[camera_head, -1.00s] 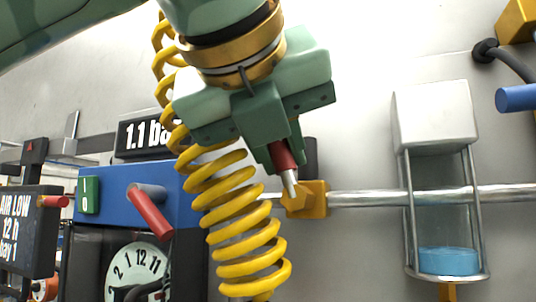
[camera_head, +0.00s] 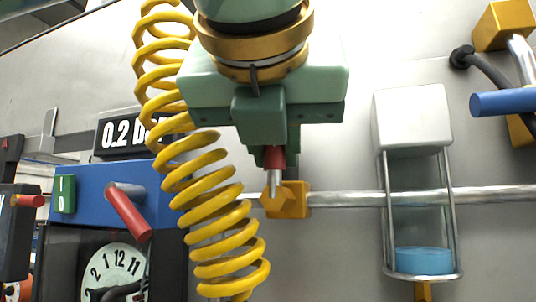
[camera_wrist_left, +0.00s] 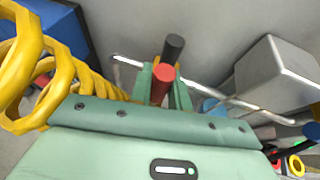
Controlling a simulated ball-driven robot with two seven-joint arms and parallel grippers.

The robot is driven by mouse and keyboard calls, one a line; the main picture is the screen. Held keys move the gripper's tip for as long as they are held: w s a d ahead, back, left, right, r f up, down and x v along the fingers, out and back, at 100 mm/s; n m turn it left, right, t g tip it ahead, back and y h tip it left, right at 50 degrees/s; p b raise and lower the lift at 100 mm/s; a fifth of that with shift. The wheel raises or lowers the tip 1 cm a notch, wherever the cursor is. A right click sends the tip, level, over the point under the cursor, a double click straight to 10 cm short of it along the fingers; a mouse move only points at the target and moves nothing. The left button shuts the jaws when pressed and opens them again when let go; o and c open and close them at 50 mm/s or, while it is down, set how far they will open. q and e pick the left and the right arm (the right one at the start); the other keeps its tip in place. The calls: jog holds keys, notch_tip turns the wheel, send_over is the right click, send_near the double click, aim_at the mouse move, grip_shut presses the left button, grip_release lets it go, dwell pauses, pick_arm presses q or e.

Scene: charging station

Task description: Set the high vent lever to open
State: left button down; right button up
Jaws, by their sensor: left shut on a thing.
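A lever with a red grip (camera_head: 274,156) and a silver shaft rises from a brass valve (camera_head: 292,200) on a horizontal metal pipe. The lever stands about upright in the head view. My left gripper (camera_head: 272,150) comes down from above and is shut on the red grip, hiding its upper part. The left wrist view shows the red grip's round end (camera_wrist_left: 162,76) between my fingers, with a black cylinder (camera_wrist_left: 173,47) behind it. No label for the vent shows. My right gripper is not in view.
A yellow coiled hose (camera_head: 205,200) hangs just left of my gripper. A blue box with another red lever (camera_head: 128,212) is further left, under a display (camera_head: 135,134) reading about 0.2. A glass bowl unit (camera_head: 425,210) and a blue handle (camera_head: 503,103) are right.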

pick_arm(q)
jog(key=shift+f, duration=0.2)
jog(key=c, duration=1.4)
grip_release()
jog(key=shift+o, duration=0.5)
jog(key=shift+s+r, duration=0.1)
jog(key=shift+s+r, duration=0.1)
jog(key=shift+s+r, duration=0.1)
jog(key=shift+s, duration=0.15)
jog(key=b+v, duration=0.1)
jog(key=v, duration=1.4)
jog(key=shift+s, duration=0.25)
